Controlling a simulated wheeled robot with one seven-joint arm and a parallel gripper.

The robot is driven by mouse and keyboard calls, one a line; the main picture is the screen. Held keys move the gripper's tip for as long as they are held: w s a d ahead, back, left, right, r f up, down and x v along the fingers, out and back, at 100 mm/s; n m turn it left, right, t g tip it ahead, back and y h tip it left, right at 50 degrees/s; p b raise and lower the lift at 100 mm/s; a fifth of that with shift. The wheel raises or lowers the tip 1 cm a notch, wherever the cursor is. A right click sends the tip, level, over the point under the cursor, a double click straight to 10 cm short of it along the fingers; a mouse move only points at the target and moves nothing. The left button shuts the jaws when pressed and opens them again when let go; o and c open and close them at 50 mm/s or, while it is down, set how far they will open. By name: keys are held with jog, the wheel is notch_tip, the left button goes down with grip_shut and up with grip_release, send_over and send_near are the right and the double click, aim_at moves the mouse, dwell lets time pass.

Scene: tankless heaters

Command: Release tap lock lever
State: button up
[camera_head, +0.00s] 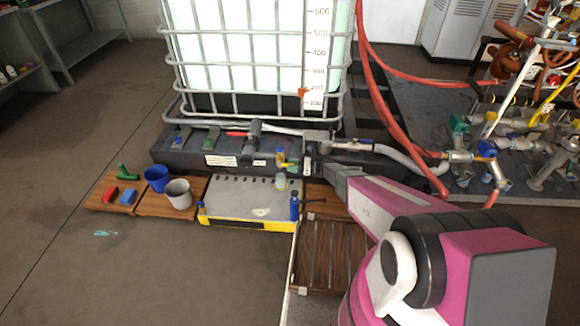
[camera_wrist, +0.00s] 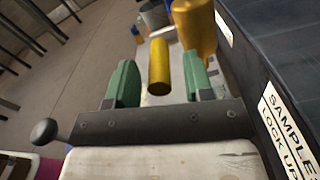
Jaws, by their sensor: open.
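A yellow cylindrical handle (camera_wrist: 158,68), which looks like the tap lock lever, stands between the green fingers of my gripper (camera_wrist: 159,62) in the wrist view. A gap shows on each side of it, so the fingers are open and not closed on it. A larger yellow tap part (camera_wrist: 196,28) is just beyond, at upper right. In the head view, the yellow tap part (camera_head: 283,162) is small at the front of the tank base, and my gripper (camera_head: 294,163) is right beside it. How the lever joins the tap is hidden.
A caged tank (camera_head: 250,60) stands on a dark base (camera_head: 180,157) behind. A grey-topped yellow case (camera_head: 245,200) with a blue bottle (camera_head: 294,207) is below the tap. A grey bucket (camera_head: 178,195) and blue bucket (camera_head: 157,178) stand left. A hose (camera_head: 400,155) runs right.

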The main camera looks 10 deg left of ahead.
aim_at(282, 163)
jog(key=shift+a, duration=0.65)
grip_shut()
jog(key=shift+r, duration=0.1)
jog(key=h, duration=0.1)
jog(key=r+h, duration=0.1)
jog(key=h, duration=0.1)
jog(key=shift+s+a+r, duration=0.1)
jog(key=shift+s+r, duration=0.05)
jog(key=shift+r, duration=0.1)
jog(key=shift+a+r+h, duration=0.2)
jog(key=shift+r+h, duration=0.2)
jog(key=shift+h, duration=0.7)
jog(key=shift+a+r+h, duration=0.2)
jog(key=shift+r+h, duration=0.15)
jog(key=shift+h, duration=0.75)
